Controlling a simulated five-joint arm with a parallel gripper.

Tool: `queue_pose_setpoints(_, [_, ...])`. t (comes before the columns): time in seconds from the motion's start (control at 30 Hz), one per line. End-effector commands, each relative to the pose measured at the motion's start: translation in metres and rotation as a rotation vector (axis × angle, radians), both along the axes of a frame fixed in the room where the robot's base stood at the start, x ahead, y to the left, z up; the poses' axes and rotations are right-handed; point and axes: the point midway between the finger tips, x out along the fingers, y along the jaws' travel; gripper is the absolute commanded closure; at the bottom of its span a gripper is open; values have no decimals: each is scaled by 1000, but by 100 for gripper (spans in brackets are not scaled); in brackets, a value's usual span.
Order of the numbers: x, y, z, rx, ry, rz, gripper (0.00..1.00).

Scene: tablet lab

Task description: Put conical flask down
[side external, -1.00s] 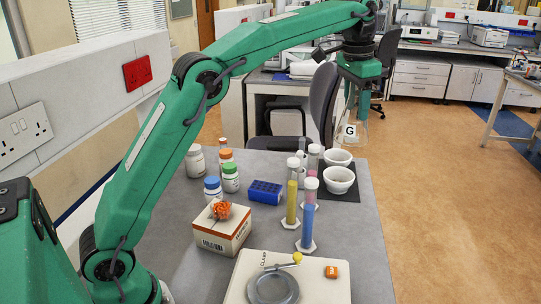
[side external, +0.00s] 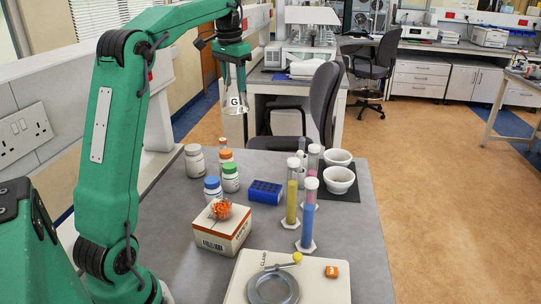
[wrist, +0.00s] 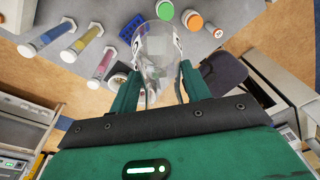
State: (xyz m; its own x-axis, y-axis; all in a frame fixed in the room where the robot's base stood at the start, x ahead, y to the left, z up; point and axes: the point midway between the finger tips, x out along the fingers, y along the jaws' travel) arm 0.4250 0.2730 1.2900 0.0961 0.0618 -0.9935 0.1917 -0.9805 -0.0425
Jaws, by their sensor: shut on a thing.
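The conical flask (side external: 235,104) is clear glass with a white label marked G. It hangs in the air, high over the back part of the grey table (side external: 350,240). In the wrist view the flask (wrist: 157,52) sits between the two green fingers, and it looks empty. My gripper (side external: 236,90) is shut on the flask; it also shows in the wrist view (wrist: 157,74). The flask touches nothing but the fingers.
Bare tabletop shows along the right side.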

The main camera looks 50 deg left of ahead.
Motion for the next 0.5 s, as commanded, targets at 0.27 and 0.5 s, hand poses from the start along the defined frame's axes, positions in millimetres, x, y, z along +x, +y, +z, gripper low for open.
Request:
queue_pose_setpoints(0.27, [-72,63,-1,4,1,162,78])
queue_pose_setpoints(0.5, [-124,95,-3,5,2,268,78])
